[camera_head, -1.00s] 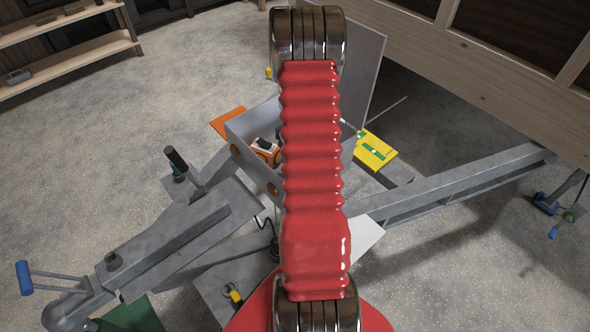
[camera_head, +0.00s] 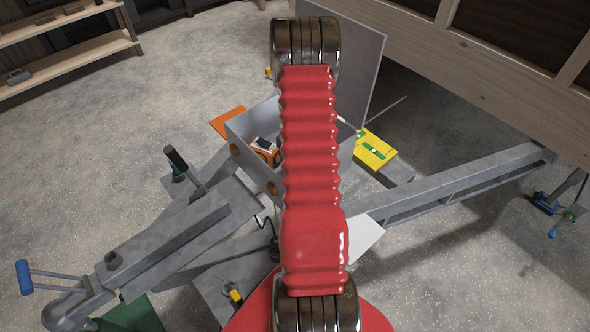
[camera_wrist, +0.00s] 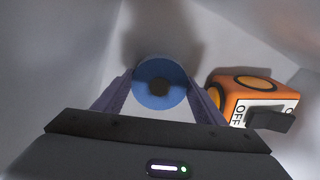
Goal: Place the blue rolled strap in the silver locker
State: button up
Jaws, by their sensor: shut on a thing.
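The blue rolled strap (camera_wrist: 150,75) shows end-on in the wrist view, a blue disc with a dark centre. My gripper (camera_wrist: 160,88) is shut on it, with one finger on either side. Both are inside the silver locker (camera_wrist: 65,60), whose pale walls surround them. I cannot tell whether the strap touches the locker floor. In the head view the locker (camera_head: 252,160) is an open grey box with its lid (camera_head: 368,70) raised. My red arm hides my gripper, the strap and part of the locker there.
An orange switch box (camera_wrist: 255,100) marked OFF sits in the locker, right of the strap; it also shows in the head view (camera_head: 265,150).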

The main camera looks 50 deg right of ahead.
jog(key=o, duration=1.3)
jog(key=shift+f, duration=0.1)
notch_tip(320, 180, up, 12)
jog(key=shift+r, duration=0.15)
jog(key=shift+a, duration=0.1)
dwell(0.4)
